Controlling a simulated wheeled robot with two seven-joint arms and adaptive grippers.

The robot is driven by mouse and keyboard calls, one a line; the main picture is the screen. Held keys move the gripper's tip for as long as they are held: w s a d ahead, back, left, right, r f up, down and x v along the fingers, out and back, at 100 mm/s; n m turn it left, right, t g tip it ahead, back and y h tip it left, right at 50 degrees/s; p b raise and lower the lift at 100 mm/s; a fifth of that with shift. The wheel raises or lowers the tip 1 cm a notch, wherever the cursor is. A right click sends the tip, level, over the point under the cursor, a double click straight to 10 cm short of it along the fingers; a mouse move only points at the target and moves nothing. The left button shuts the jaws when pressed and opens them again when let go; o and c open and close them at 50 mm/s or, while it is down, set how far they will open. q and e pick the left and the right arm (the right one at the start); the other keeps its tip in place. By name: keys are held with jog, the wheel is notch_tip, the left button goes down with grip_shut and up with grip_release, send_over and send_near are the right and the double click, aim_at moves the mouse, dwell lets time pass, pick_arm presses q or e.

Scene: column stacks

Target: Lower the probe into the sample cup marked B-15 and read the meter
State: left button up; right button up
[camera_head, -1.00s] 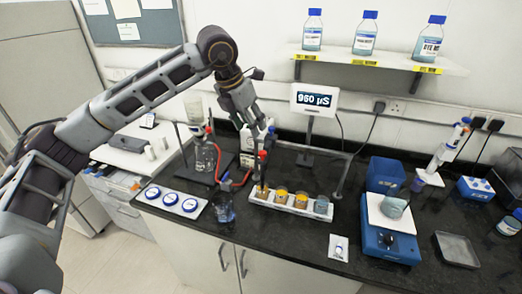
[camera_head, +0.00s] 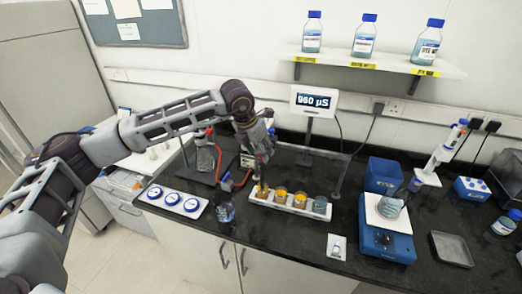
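The meter (camera_head: 313,101) stands at the back and its screen reads 960 µS. A white rack (camera_head: 291,208) holds several small cups: the leftmost cup (camera_head: 262,192) is amber, a yellow cup (camera_head: 281,196) and an orange cup (camera_head: 300,200) come beside it, and a blue-grey cup (camera_head: 320,205) is at the right end. No B-15 mark is readable. My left gripper (camera_head: 262,165) points down just above the leftmost cup. It covers the spot where the red-topped probe was seen, and its finger gap is unclear. My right gripper is out of view.
A tray with blue round lids (camera_head: 172,200) and a small beaker (camera_head: 225,212) lie left of the rack. A blue balance (camera_head: 386,240) with a glass vessel (camera_head: 391,204), and a pipette stand (camera_head: 428,178), are at the right. A small packet (camera_head: 337,247) lies in front.

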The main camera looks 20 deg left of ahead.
pick_arm(q)
jog(key=shift+w+d+f, duration=0.1)
jog(key=shift+w+f, duration=0.1)
jog(key=shift+f, duration=0.5)
grip_shut()
